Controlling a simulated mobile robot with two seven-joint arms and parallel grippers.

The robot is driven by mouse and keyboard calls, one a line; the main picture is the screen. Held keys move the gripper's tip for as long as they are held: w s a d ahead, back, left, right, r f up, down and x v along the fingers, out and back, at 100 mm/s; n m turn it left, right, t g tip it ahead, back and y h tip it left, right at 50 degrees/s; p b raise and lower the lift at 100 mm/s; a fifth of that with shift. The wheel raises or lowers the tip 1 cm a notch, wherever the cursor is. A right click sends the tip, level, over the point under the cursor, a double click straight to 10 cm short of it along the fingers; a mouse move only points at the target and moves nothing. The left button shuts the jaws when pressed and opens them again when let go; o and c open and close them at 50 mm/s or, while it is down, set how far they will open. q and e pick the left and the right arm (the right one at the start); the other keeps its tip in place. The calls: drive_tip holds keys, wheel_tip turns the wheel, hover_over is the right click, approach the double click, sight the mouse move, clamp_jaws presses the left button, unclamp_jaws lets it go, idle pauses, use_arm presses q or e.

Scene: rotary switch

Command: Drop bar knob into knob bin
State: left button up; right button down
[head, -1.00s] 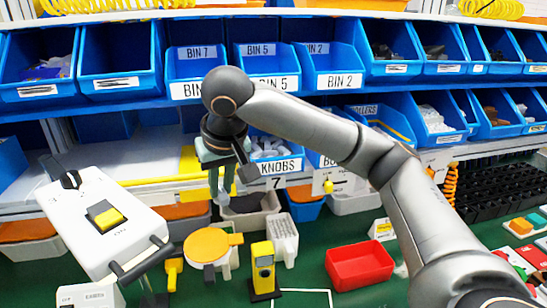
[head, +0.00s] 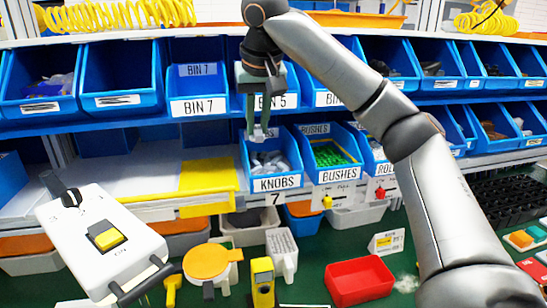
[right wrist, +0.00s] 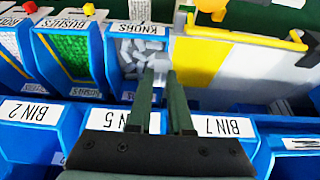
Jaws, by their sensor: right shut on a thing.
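My right gripper (head: 257,132) is shut on a small pale grey bar knob (head: 259,135), held between its fingertips and pointing down. The knob bin (head: 275,184) is a blue bin labelled KNOBS, with several grey and whitish knobs inside. In the head view the gripper hangs above the bin's opening. In the right wrist view, the fingers (right wrist: 160,88) reach toward the knob bin (right wrist: 112,55), and the held knob (right wrist: 157,66) overlaps the bin's contents. The gap between the held knob and the contents is hard to judge. My left gripper is not in view.
A bin labelled BUSHES (head: 340,174) with green contents stands directly right. A row of upper bins, with BIN 7 (head: 199,107), is above. A white switch box (head: 95,250) with a yellow button is at the left. A red tray (head: 360,282) sits below on the green surface.

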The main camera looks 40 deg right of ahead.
drive_tip(key=w+d+f, duration=0.1)
drive_tip(key=d+f, duration=0.1)
drive_tip(key=f, duration=0.1)
drive_tip(key=w+d+f, duration=0.1)
drive_tip(key=d+f, duration=0.2)
drive_tip(key=w+d+f, duration=0.1)
drive_tip(key=d+f, duration=0.2)
drive_tip(key=shift+w+f, duration=0.35)
drive_tip(key=shift+w, duration=0.05)
drive_tip(key=shift+a+f, duration=0.15)
drive_tip(key=shift+f, duration=0.3)
drive_tip(key=shift+f, duration=0.1)
drive_tip(key=shift+f, duration=0.5)
drive_tip(key=c, duration=0.8)
unclamp_jaws()
drive_tip(key=shift+c, duration=0.2)
